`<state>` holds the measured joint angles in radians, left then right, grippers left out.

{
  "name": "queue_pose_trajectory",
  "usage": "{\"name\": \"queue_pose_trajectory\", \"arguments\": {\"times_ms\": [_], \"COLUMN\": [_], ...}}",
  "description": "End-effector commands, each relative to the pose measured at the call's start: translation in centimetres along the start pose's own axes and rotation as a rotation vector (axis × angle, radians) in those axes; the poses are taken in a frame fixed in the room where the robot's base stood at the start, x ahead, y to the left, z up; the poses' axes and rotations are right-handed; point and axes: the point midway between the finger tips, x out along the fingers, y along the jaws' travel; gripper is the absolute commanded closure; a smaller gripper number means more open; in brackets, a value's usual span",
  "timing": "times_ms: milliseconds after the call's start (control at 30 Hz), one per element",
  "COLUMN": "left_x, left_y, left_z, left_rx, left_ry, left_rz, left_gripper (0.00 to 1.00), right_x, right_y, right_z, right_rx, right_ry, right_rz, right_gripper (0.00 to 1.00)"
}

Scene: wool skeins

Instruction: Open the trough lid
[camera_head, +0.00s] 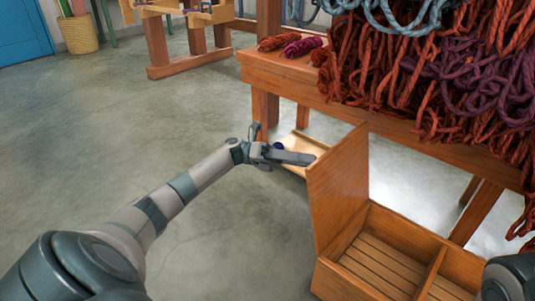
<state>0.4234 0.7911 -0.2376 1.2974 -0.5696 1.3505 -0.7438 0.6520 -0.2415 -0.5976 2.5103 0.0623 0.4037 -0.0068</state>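The wooden trough (337,284) stands on the floor at the lower right, with a slatted bottom and a divider inside. Its lid (340,187) stands upright at the trough's left end, so the inside shows. My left gripper (300,158) is just left of the lid's upper part. Its fingertips are close to the lid, and I cannot tell whether they touch it. The fingers are seen edge-on, and the gap between them does not show. My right arm shows only at the bottom right corner; its gripper is out of view.
A wooden table (290,76) heaped with rust, purple and blue wool (430,60) stands behind the trough. A light wooden tray or board (303,145) lies low beyond my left gripper. The concrete floor (130,110) at the left is clear.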

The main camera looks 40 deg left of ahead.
Motion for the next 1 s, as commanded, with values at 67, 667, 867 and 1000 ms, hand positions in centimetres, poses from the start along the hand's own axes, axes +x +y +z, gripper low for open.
{"name": "queue_pose_trajectory", "arguments": {"times_ms": [67,667,867,1000], "left_x": [-1.4,-12.0,-13.6,-14.0], "left_y": [-0.1,0.2,0.2,0.2], "left_z": [0.3,-0.1,-0.1,-0.2], "left_rx": [-0.001,-0.001,-0.002,-0.002], "left_ry": [-0.002,0.000,0.002,0.003], "left_rz": [0.004,0.003,0.002,0.001], "left_gripper": [0.57,0.57,0.57,0.57], "right_x": [0.3,0.6,0.6,0.6], "right_y": [0.2,0.3,0.4,0.5], "right_z": [0.3,0.6,0.6,0.7], "right_rx": [-0.002,-0.006,-0.007,-0.009], "right_ry": [-0.004,-0.010,-0.012,-0.013], "right_rz": [0.006,0.008,0.012,0.015], "right_gripper": [0.57,0.57,0.57,0.57]}}
